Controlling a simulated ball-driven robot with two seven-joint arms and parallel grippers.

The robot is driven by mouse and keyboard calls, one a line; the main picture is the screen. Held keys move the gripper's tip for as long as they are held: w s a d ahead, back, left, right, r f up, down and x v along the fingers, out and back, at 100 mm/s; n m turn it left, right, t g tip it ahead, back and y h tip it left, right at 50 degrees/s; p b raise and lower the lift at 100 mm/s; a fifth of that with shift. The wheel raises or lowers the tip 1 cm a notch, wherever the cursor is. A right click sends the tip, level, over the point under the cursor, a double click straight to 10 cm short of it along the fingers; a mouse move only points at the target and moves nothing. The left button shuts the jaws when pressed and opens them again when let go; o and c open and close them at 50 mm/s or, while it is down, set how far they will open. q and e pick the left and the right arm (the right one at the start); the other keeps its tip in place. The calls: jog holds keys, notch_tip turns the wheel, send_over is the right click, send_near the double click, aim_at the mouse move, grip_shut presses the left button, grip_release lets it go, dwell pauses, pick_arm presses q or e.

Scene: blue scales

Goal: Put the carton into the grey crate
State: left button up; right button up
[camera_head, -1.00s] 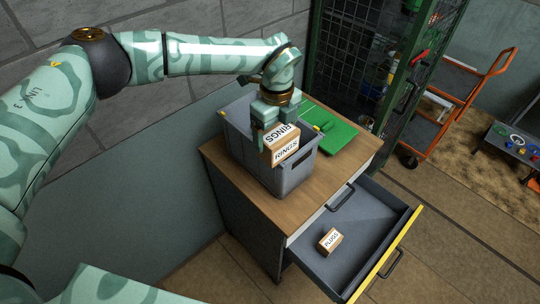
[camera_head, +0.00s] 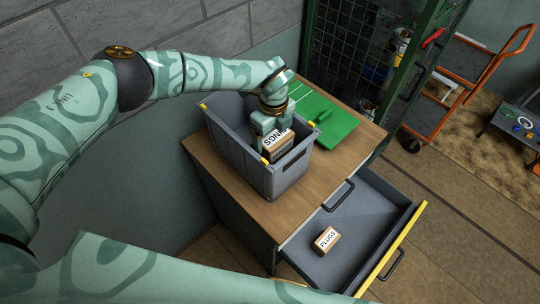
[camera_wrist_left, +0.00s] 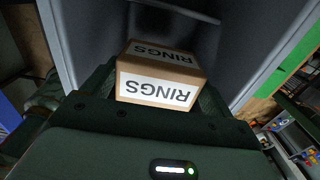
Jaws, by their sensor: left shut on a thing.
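The carton (camera_head: 279,146), brown with white "RINGS" labels, is in my left gripper (camera_head: 268,140). It also shows in the left wrist view (camera_wrist_left: 158,76), between the gripper's fingers. My left gripper is shut on the carton and reaches down into the grey crate (camera_head: 244,160). The carton is inside the crate's opening, its lower part hidden by the crate's front wall. I cannot tell whether it touches the crate's floor. The crate stands on the wooden top of a cabinet (camera_head: 208,165). My right gripper is not in view.
A green board (camera_head: 335,125) lies on the cabinet top right of the crate. An open drawer (camera_head: 350,238) below holds a small box labelled "PLUGS" (camera_head: 326,240). A mesh cage (camera_head: 350,50) and an orange hand truck (camera_head: 465,85) stand behind at right.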

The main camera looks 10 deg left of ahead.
pick_arm(q)
notch_tip(320, 180, down, 7)
jog(key=shift+r+b, duration=0.1)
jog(key=shift+b, duration=0.45)
notch_tip(320, 180, down, 4)
jog(key=shift+b, duration=0.7)
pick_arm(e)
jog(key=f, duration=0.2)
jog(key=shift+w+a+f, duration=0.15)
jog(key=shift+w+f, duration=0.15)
pick_arm(q)
jog(key=o, duration=1.1)
jog(key=shift+s, duration=0.1)
jog(key=shift+r, duration=0.2)
notch_tip(320, 180, up, 12)
jog(key=p, duration=0.2)
jog(key=shift+f+p, duration=0.15)
jog(key=shift+p, duration=0.25)
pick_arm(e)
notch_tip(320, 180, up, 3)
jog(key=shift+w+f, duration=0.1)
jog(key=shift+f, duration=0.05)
